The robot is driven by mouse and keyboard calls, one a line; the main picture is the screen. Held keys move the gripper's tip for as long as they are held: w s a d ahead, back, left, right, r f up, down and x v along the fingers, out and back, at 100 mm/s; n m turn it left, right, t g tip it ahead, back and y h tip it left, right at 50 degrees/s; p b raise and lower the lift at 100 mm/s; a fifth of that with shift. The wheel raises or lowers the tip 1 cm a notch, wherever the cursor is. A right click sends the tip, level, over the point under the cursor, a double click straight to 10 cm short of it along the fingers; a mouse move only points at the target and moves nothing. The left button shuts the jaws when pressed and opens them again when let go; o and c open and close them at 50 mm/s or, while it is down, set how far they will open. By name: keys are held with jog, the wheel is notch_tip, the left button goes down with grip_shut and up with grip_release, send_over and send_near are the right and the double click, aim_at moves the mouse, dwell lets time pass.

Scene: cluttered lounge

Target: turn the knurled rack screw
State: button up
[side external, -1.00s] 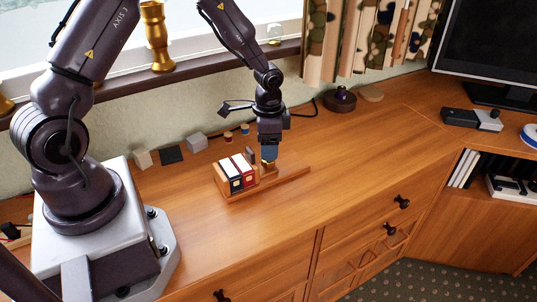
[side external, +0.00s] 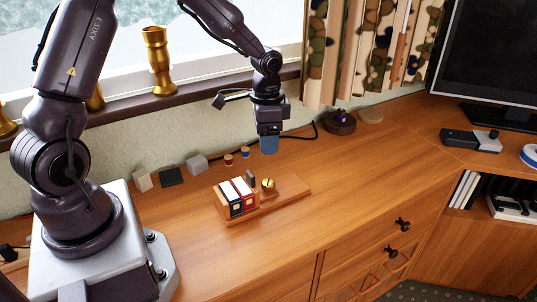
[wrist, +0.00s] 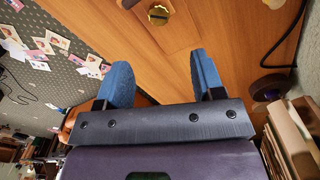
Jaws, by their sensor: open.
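The knurled rack screw (side external: 268,184) is a small brass knob on the wooden rack (side external: 292,190), right of the held books. It also shows at the top edge of the wrist view (wrist: 158,14), with a slot across its face. My gripper (side external: 269,146) is above the screw, clear of it, with its blue fingers pointing down. In the wrist view the two blue fingers (wrist: 160,66) are apart with nothing between them. A dark upright plate (side external: 251,178) stands between the books and the screw.
Dark and red books with white tops (side external: 237,196) stand in the rack's left part. Grey and dark blocks (side external: 172,177) and small spools (side external: 245,152) lie behind, near the wall. A dark round object (side external: 338,123) sits back right. The cabinet top (side external: 370,165) is clear to the right.

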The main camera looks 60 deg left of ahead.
aim_at(268, 183)
jog(key=f+n, duration=0.3)
jog(key=f, duration=0.1)
jog(key=f+n, duration=0.3)
jog(key=f, duration=0.1)
jog(key=f+n, duration=0.3)
jog(key=f, duration=0.2)
jog(key=shift+d, duration=0.25)
jog(key=c, duration=0.9)
